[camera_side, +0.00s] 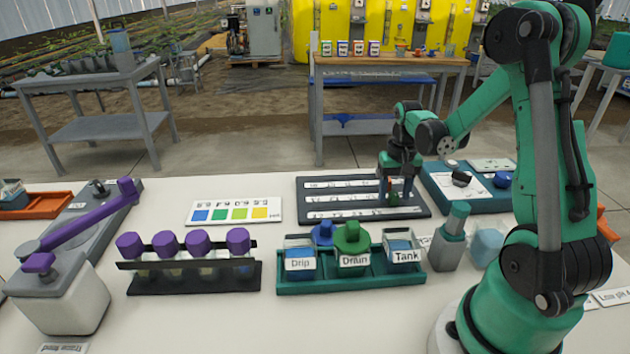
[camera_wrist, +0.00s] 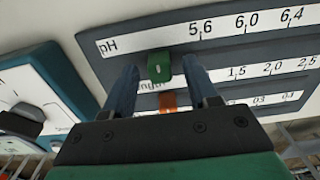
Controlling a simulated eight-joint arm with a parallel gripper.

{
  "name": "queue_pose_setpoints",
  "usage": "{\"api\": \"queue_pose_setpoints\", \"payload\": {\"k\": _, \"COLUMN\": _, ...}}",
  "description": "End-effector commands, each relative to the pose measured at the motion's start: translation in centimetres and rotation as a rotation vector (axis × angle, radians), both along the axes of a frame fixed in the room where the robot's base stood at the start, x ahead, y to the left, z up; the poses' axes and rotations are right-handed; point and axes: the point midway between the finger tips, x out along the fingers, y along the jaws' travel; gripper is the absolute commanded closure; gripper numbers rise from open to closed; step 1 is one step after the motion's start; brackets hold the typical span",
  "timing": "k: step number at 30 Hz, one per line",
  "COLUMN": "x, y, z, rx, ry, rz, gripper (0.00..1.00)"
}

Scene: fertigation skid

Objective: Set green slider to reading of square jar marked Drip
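The slider board (camera_side: 428,208) is dark with white scale strips; in the wrist view (camera_wrist: 185,38) its top strip reads pH, 5.6, 6.0, 6.4. The green slider (camera_wrist: 159,65) is near the pH end of that strip, left of the 5.6 mark. My gripper (camera_wrist: 160,72) has its blue fingers on either side of the green slider, with visible gaps; it is open. In the side view my gripper (camera_side: 398,192) is low over the board's right part. The square jar marked Drip (camera_side: 300,264) stands at the left of a green rack (camera_side: 345,284).
Jars marked Drain (camera_side: 354,260) and Tank (camera_side: 406,255) share the rack. A colour card (camera_side: 233,212) lies left of the board. Purple-capped vials (camera_side: 165,243) stand in a dark rack. A teal tray (camera_side: 478,198) adjoins the board's right.

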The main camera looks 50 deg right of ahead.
Motion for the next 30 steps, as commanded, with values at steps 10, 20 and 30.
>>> {"api": "queue_pose_setpoints", "payload": {"k": 10, "x": 0.0, "y": 0.0, "z": 0.03, "rx": 0.0, "ry": 0.0, "rz": 0.0, "gripper": 1.0}}
{"api": "queue_pose_setpoints", "payload": {"k": 20, "x": 0.0, "y": 0.0, "z": 0.04, "rx": 0.0, "ry": 0.0, "rz": 0.0, "gripper": 1.0}}
{"api": "queue_pose_setpoints", "payload": {"k": 30, "x": 0.0, "y": 0.0, "z": 0.05, "rx": 0.0, "ry": 0.0, "rz": 0.0, "gripper": 1.0}}
